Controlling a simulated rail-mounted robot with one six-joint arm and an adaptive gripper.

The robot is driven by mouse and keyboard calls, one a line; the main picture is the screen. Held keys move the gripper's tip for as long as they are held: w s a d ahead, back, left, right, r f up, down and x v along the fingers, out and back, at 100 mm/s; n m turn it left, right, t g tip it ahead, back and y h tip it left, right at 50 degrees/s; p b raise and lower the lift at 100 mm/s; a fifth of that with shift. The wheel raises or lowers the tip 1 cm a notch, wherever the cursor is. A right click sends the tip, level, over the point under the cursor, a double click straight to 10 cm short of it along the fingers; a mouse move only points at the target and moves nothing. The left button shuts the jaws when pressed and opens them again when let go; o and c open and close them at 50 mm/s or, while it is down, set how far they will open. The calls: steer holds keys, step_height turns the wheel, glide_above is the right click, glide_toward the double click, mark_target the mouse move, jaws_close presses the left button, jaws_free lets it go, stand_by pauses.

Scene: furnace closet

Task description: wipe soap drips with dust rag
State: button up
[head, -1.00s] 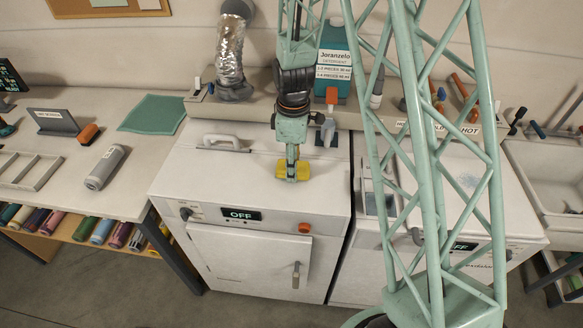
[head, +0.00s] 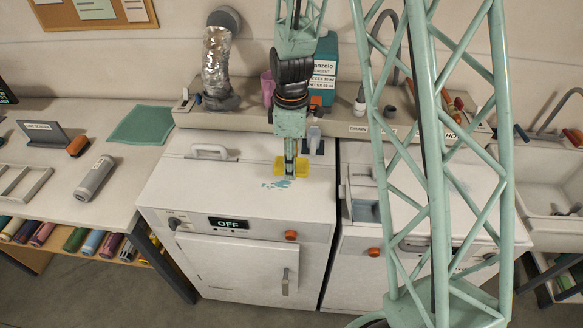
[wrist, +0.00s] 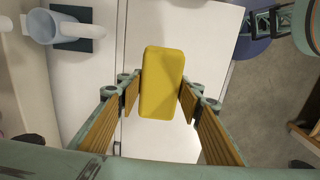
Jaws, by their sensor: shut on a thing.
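My gripper (head: 290,170) points down over the left white machine's lid and is shut on a yellow sponge-like block (head: 278,166). In the wrist view the block (wrist: 161,82) sits between the two ribbed pads of my gripper (wrist: 161,90). I cannot tell whether it touches the lid. A teal soap patch (head: 277,184) lies on that lid, just in front of the block. Another bluish patch (head: 459,186) shows on the right machine's lid, partly behind my lattice column. A flat green cloth (head: 142,125) lies on the left counter.
A pale cup (wrist: 62,27) on a dark pad is near my gripper. The lid's front is clear.

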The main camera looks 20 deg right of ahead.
steer(key=shift+w+r+p, duration=0.1)
steer(key=shift+r+p, duration=0.2)
steer(key=shift+r, duration=0.9)
